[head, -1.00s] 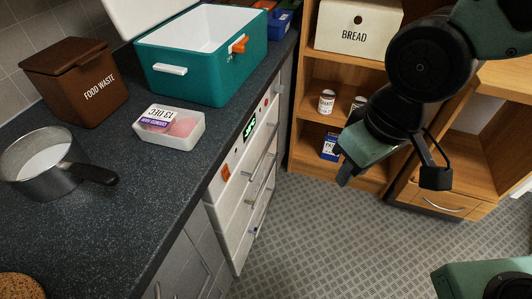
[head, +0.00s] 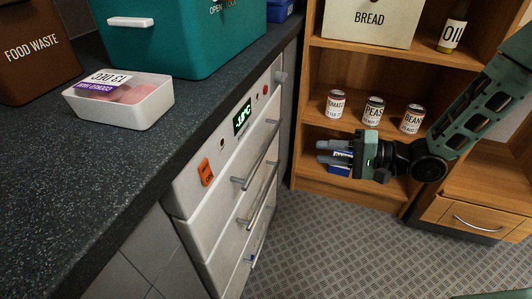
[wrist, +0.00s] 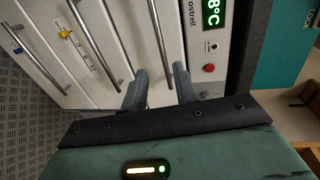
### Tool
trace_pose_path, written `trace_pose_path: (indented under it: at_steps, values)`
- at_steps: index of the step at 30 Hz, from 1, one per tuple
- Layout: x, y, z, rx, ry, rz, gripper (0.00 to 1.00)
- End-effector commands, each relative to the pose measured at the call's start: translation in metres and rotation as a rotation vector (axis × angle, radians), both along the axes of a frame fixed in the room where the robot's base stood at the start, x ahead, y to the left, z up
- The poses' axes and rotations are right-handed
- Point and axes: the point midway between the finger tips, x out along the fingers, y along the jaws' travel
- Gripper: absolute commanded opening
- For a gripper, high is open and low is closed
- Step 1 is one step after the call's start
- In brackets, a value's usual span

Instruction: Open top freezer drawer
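The white freezer stands under the counter, its drawers shut. The top drawer's handle (wrist: 170,35) shows ahead there, ending near the right finger. The second drawer's handle (wrist: 93,45) is to its left.
The counter (head: 100,185) holds a white tub (head: 145,112), a teal box (head: 190,40) and a brown food waste bin (head: 35,60). A wooden shelf (head: 310,100) with cans stands behind my gripper. Floor (head: 330,240) in front of the freezer is clear.

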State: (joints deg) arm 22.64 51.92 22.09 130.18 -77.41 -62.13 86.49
Motion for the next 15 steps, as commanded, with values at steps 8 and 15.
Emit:
trace_pose_path:
  at_steps: [8,15]
  values:
    - [0.018,0.053,-0.012,-0.001,-0.004,0.005,0.29]
    - [0.034,0.099,-0.022,-0.002,-0.004,0.004,0.29]
